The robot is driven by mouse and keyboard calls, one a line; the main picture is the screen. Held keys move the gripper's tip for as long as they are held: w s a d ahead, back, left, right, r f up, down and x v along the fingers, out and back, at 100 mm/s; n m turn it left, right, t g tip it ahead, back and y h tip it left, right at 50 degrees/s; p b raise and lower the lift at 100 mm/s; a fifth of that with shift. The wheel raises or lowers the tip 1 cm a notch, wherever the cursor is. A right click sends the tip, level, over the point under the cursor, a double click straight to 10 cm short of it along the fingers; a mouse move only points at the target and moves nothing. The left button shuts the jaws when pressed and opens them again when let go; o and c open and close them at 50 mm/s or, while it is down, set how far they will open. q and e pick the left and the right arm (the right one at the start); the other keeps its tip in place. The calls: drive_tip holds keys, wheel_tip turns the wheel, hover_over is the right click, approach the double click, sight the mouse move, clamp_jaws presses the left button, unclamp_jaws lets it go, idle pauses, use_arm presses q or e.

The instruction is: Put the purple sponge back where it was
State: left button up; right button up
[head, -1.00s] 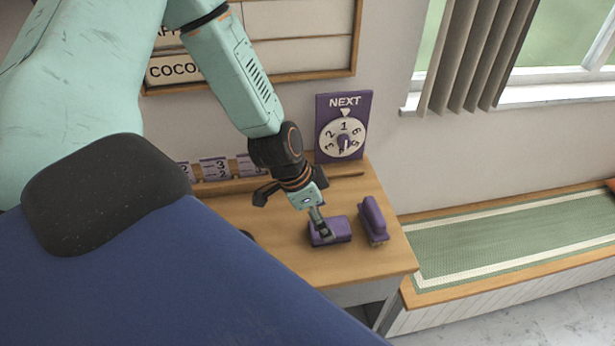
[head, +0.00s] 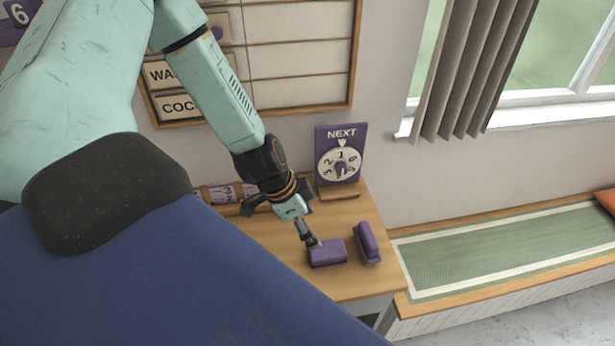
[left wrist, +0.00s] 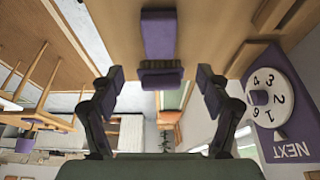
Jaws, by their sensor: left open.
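The purple sponge (head: 328,252) lies flat as a block on the wooden counter (head: 350,285), near the front right. In the left wrist view it is the purple block (left wrist: 158,36) at the top middle. My left gripper (head: 284,227) is open, just to the left of and behind the sponge. In the head view one fingertip overlaps the sponge's back left corner; I cannot tell whether it touches. My right gripper is not in view.
A purple NEXT dial sign (head: 339,157) stands at the back of the counter. Number cards (head: 222,193) sit left of it. A green-topped bench (head: 490,250) lies to the right.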

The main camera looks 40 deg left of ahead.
use_arm(q)
drive_tip(key=s+d+f+n, duration=0.1)
drive_tip(key=s, duration=0.2)
drive_tip(key=s+d+f+n+g+y, duration=0.1)
drive_tip(key=s+f, duration=0.1)
drive_tip(key=s, duration=0.2)
drive_tip(key=s+d+f+n+g+y, duration=0.1)
drive_tip(key=s+d+n, duration=0.1)
drive_tip(key=s, duration=0.2)
drive_tip(key=shift+f, duration=0.3)
drive_tip(key=s+d+n, duration=0.1)
drive_tip(key=s+n, duration=0.1)
drive_tip(key=s, duration=0.3)
drive_tip(key=s+d+f+n+g, duration=0.1)
drive_tip(key=s+d+n, duration=0.1)
drive_tip(key=s, duration=0.3)
drive_tip(key=shift+s+f+y, duration=0.2)
drive_tip(key=shift+f+y, duration=0.1)
drive_tip(key=shift+y, duration=0.1)
